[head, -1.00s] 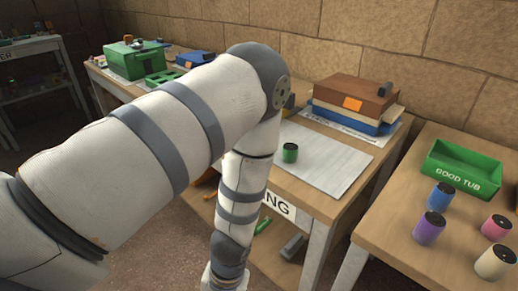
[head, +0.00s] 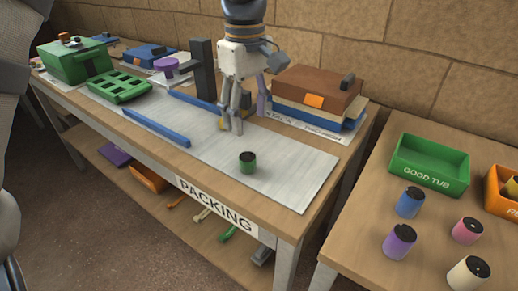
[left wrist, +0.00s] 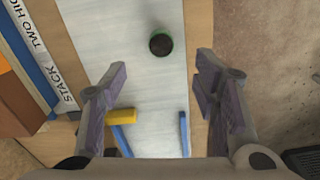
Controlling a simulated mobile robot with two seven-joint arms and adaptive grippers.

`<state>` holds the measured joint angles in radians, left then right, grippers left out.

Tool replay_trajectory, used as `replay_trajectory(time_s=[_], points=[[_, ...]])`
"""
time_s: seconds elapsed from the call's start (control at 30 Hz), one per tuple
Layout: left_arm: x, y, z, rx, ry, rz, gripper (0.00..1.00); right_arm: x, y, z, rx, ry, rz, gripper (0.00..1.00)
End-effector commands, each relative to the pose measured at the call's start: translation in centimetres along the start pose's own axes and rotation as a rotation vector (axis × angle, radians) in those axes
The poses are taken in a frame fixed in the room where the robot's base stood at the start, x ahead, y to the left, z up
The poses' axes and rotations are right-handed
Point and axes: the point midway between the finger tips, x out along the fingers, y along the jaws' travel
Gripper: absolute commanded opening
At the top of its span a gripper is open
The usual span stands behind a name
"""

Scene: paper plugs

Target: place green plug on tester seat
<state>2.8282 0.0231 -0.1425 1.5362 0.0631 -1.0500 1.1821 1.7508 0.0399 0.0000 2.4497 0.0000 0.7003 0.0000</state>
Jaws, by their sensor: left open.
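The green plug (head: 247,162), with a dark top, stands upright on the pale mat (head: 290,178) of the packing table. My left gripper (head: 234,127) points down over the mat, behind the plug in the head view, open and empty. In the left wrist view the plug (left wrist: 161,43) lies beyond the open fingertips (left wrist: 161,78), roughly centred between them and apart from both. A dark upright post (head: 203,68) stands behind the mat, left of the gripper. I cannot tell which part is the tester seat. My right gripper is not in view.
Blue rails (head: 157,128) lie along the mat, and a yellow block (left wrist: 121,118) is near them. A stack of boxes (head: 317,90) stands right of the gripper. A green tray (head: 118,87) is at left. The side table holds a green tub (head: 430,165) and several plugs.

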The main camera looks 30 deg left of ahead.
Motion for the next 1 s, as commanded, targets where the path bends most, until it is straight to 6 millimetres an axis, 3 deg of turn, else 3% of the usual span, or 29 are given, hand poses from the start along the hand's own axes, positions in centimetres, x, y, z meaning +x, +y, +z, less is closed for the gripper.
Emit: replay_trajectory(time_s=[0.2,0.37,0.6,0.87,0.9,1.0], points=[[5.0,-0.1,0.1,-0.002,-0.006,-0.013,0.55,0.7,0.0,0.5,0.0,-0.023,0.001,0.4],[7.1,-0.1,0.0,-0.002,-0.004,-0.009,0.55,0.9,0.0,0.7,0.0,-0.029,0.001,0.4],[11.5,0.2,-0.4,-0.002,-0.005,-0.009,0.55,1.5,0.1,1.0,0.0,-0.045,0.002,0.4],[12.0,0.2,-0.4,-0.001,-0.002,-0.003,0.55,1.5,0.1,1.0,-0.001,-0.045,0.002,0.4],[12.0,0.2,-0.4,-0.001,-0.002,-0.003,0.53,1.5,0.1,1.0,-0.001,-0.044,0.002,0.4],[12.0,0.2,-0.4,-0.001,-0.002,-0.003,0.3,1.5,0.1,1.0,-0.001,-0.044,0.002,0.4]])
